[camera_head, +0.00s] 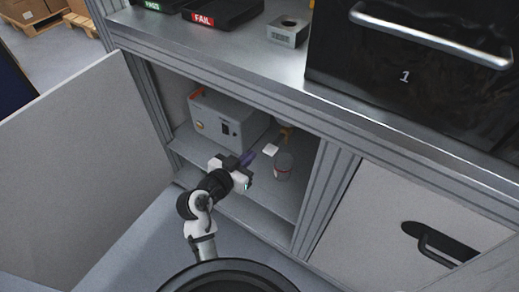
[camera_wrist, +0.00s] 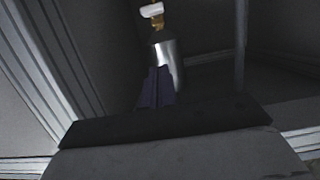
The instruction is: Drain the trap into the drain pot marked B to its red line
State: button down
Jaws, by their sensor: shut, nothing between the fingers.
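A brass fitting (camera_head: 286,131) hangs under the bench inside the open cabinet, with a white piece (camera_head: 271,149) near it. A small clear pot (camera_head: 283,166) with a reddish mark low on its side stands below the fitting. No letter is readable on it. My gripper (camera_head: 249,158) is inside the cabinet opening, left of the pot and apart from it. Its dark fingers (camera_wrist: 157,82) are shut and empty. In the wrist view, a shiny metal cylinder (camera_wrist: 168,58) lies just beyond the fingertips, with brass and a white piece (camera_wrist: 152,10) above it.
A grey box (camera_head: 228,119) with an orange part stands left in the cabinet. The cabinet door (camera_head: 88,165) is swung open at left. A post (camera_head: 322,195) bounds the opening at right. On the bench are PASS and FAIL trays (camera_head: 222,12), a metal block (camera_head: 289,31) and a black unit (camera_head: 420,90).

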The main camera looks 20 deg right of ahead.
jog(key=p, duration=0.3)
send_near(276, 143)
notch_tip(276, 143, up, 4)
jog(key=w+d, duration=0.2)
jog(key=d, duration=0.1)
jog(key=f, duration=0.4)
jog(key=shift+w+a, duration=0.1)
jog(key=shift+w, duration=0.15)
notch_tip(276, 143, down, 4)
jog(key=h+b, duration=0.1)
jog(key=b, duration=1)
jog(key=shift+s+a+r+t, duration=0.1)
jog(key=shift+t, duration=0.3)
